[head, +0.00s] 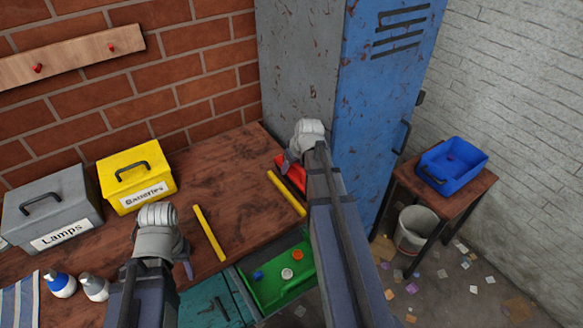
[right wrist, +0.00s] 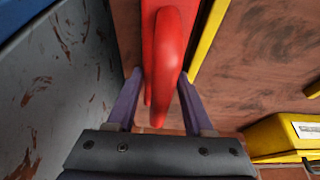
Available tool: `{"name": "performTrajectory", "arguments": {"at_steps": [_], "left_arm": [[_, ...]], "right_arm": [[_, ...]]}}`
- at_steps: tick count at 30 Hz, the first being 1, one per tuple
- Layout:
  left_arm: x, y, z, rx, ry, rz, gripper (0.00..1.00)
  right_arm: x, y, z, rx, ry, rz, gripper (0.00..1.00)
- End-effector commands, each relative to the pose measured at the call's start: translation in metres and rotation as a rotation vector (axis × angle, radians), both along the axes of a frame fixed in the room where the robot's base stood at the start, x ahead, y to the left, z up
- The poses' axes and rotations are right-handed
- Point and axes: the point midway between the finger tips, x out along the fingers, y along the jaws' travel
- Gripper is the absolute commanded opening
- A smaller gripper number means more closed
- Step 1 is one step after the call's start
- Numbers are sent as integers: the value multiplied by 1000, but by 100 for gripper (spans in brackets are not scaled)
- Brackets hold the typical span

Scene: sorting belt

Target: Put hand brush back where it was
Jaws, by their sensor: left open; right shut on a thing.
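A blue locker (head: 375,110) stands just right of the bench. A yellow Batteries box (head: 138,163) and grey Lamps box (head: 50,205) stand at the left. A peg rail (head: 75,57) is on the wall. An open green drawer (head: 300,262) holds caps. The bench middle is mostly clear.

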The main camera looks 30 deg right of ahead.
Motion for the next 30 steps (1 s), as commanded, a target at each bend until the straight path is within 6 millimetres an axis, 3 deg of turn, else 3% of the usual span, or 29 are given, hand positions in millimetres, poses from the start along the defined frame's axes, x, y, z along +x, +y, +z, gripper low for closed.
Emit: {"name": "performTrajectory", "arguments": {"at_steps": [1,2,9,20,30], "left_arm": [[0,0,-4,0,0,0,50],[0,0,-2,0,0,0,50],[0,0,-2,0,0,0,50],[0,0,1,0,0,0,50],[0,0,33,0,0,0,50]], "right_arm": [[0,0,-4,0,0,0,0],[0,0,-2,0,0,0,55],[0,0,-1,0,0,0,82],[0,0,1,0,0,0,82],[-12,0,33,0,0,-1,82]]}}
